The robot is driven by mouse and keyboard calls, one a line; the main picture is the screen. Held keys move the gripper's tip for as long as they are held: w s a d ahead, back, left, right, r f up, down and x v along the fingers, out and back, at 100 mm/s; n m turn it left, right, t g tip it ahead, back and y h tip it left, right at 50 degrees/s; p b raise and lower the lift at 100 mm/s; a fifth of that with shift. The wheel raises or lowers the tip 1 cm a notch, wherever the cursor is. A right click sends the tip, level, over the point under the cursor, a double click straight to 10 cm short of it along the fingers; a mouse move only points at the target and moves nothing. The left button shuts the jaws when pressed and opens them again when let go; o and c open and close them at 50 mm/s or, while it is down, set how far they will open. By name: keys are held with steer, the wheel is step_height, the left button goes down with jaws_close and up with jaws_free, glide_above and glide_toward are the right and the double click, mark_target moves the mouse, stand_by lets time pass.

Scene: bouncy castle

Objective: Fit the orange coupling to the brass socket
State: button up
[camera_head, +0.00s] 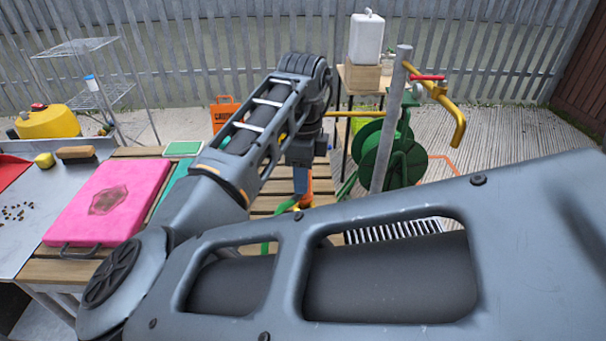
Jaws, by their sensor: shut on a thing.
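My gripper (301,182) points down over the slatted wooden table, near its right end. Its jaws are mostly hidden by my arm, and it is shut on the orange coupling (306,190), of which only a small part shows. A bit of green hose shows below it, partly behind my forearm. A brass tap (440,92) with a red handle is fixed to an upright grey post (390,120), right of my gripper and apart from it. Its spout (458,132) bends downward. I cannot make out the socket itself clearly.
A green hose reel (378,155) stands behind the post. A pink padded board (110,200), a sponge (44,160) and a brush (75,152) lie at the left. A white container (366,38) stands on a back table. An orange caution sign (224,108) stands behind my arm. A drain grate (392,230) lies right.

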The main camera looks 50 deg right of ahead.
steer(key=shift+f+b, duration=0.8)
steer(key=shift+f, duration=0.4)
stand_by(0.8)
steer(key=o, duration=1.1)
steer(key=shift+c, duration=0.2)
step_height(320, 180, up, 8)
steer(key=shift+f, duration=0.1)
